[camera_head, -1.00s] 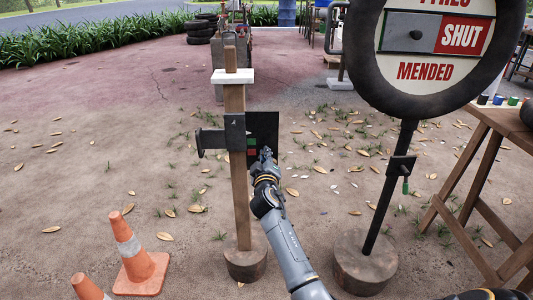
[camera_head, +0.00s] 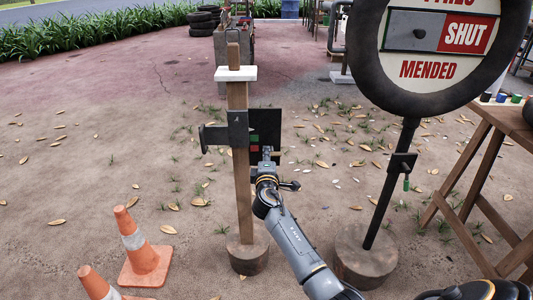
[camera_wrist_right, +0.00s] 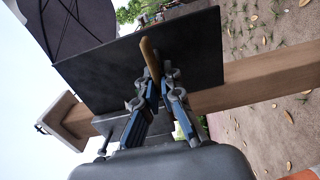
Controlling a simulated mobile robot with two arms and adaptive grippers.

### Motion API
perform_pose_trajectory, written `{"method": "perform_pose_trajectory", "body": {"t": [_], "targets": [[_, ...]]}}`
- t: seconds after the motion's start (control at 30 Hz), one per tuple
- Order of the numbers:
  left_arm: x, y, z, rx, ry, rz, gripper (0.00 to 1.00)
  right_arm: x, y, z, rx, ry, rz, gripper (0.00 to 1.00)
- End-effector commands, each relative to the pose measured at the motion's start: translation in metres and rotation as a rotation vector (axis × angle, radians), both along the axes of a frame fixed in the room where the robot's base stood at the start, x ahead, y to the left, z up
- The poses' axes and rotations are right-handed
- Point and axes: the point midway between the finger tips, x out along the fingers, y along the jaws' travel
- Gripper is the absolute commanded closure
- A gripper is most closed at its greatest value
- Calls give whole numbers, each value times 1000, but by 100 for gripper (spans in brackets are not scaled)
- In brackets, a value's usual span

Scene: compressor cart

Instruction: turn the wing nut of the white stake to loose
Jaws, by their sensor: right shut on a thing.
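The white stake (camera_head: 241,190) is an upright wooden post with a white block (camera_head: 236,73) near its top, standing in a round wooden foot. A dark bracket with a black plate (camera_head: 265,125) is fixed across it, with small red and green marks on the plate. My right gripper (camera_head: 268,153) is at the plate's lower part. In the right wrist view the right gripper (camera_wrist_right: 158,82) is shut on a slim brass-coloured piece, seemingly the wing nut (camera_wrist_right: 150,57), in front of the black plate. The fingers hide its lower part. My left gripper is not in view.
A round sign (camera_head: 433,40) on a dark pole with a wooden foot stands to the right. A wooden trestle table (camera_head: 475,160) is at the far right. Orange cones (camera_head: 143,256) stand at the lower left. The leaf-strewn ground behind the stake is largely clear.

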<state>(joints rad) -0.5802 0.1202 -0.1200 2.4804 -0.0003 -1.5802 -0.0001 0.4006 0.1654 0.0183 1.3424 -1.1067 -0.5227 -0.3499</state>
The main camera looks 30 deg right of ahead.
Motion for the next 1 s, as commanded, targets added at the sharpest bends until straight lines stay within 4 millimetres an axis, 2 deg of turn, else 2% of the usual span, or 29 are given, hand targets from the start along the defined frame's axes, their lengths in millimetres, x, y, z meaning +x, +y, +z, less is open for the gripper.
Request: {"method": "perform_pose_trajectory", "body": {"t": [0.57, 0.6, 0.7, 1.0], "targets": [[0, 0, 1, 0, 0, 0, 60, 0, 1, -1, -26, 16, 1, 100], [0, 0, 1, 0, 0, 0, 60, 0, 1, -1, -25, 15, 1, 86], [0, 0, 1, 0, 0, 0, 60, 0, 0, -1, -24, 16, 1, 71], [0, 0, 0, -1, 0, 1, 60, -1, 1, -1, -23, 15, 1, 71]]}}
